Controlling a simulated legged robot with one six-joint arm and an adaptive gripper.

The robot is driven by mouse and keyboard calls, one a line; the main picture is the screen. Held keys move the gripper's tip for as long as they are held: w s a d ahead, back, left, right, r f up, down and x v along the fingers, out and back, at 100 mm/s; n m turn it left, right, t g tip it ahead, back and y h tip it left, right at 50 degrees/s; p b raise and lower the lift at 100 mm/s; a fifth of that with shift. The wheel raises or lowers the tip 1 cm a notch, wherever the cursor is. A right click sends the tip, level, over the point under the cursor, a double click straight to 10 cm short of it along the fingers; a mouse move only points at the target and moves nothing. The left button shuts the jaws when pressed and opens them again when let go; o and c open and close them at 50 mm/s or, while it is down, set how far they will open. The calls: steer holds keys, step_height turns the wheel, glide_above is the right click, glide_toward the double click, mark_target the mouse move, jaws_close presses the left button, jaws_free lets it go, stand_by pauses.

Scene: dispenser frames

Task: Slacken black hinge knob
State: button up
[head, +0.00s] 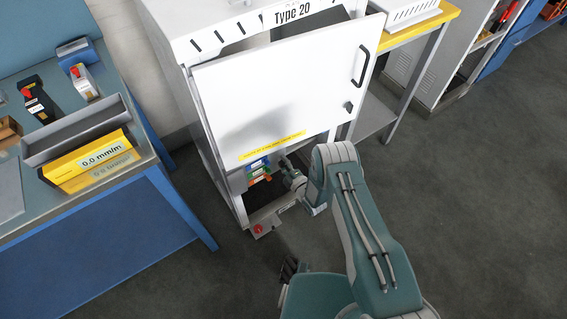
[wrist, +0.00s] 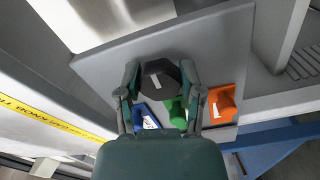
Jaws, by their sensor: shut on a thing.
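The black knob (wrist: 160,80) shows in the wrist view between the two fingers of my gripper (wrist: 160,88). It is dark, faceted and carries a small pale mark on its face. My gripper is shut on it, with one finger on each side. The knob sits in front of a grey panel (wrist: 95,62). In the head view my gripper (head: 292,180) reaches under the lower edge of the white door, and the knob is hidden there.
Blue (wrist: 146,116), green (wrist: 176,112) and orange (wrist: 222,104) parts sit close beside the knob. The white door (head: 285,90) of the Type 20 cabinet hangs over the opening. A blue workbench (head: 110,240) stands at left. Floor at right is clear.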

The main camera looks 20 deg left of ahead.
steer(key=shift+s+a+f+n, duration=0.1)
steer(key=shift+a+n, duration=0.05)
steer(key=shift+n, duration=0.95)
steer(key=shift+s, duration=0.1)
steer(key=o, duration=1.1)
steer(key=shift+f, duration=0.1)
steer(key=shift+o, duration=0.3)
steer(key=shift+a, duration=0.15)
steer(key=shift+s+d, duration=0.1)
steer(key=shift+d, duration=0.35)
steer(key=v, duration=1.1)
